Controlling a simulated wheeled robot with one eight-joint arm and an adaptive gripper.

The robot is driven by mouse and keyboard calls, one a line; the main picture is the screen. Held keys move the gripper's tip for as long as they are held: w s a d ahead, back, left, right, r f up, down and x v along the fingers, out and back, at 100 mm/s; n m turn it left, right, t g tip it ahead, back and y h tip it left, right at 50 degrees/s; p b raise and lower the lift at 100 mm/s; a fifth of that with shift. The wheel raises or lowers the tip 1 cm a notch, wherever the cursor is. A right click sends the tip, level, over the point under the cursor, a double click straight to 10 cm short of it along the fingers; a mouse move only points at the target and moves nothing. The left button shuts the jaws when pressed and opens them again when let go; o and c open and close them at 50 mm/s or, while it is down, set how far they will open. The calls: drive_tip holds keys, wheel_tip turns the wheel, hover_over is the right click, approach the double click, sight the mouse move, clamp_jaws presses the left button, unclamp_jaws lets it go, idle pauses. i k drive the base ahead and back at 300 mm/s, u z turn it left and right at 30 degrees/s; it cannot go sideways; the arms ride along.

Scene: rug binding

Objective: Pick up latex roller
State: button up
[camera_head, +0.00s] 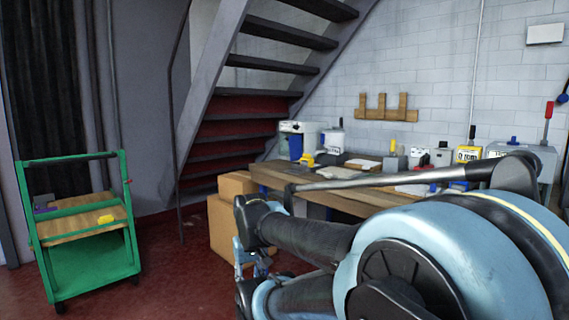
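I cannot make out a latex roller for certain among the small items in view. My arm fills the lower right and hides part of the bench. What looks like my gripper (243,258) is a small blue and black part at the arm's far end, in front of the cardboard boxes and apart from the bench top. Its fingers are too small and covered to read.
A green cart (92,268) with a wooden shelf stands at left, holding a small yellow item (106,219). Cardboard boxes (222,230) are stacked at the bench's left end. Stairs (262,63) rise behind. Red floor (165,265) is clear between cart and boxes.

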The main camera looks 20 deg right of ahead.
sight(307, 161)
drive_tip(key=z, duration=0.2)
drive_tip(key=i, duration=1.15)
drive_tip(key=z, duration=0.75)
drive_tip(key=i, duration=0.3)
drive_tip(key=z, duration=0.1)
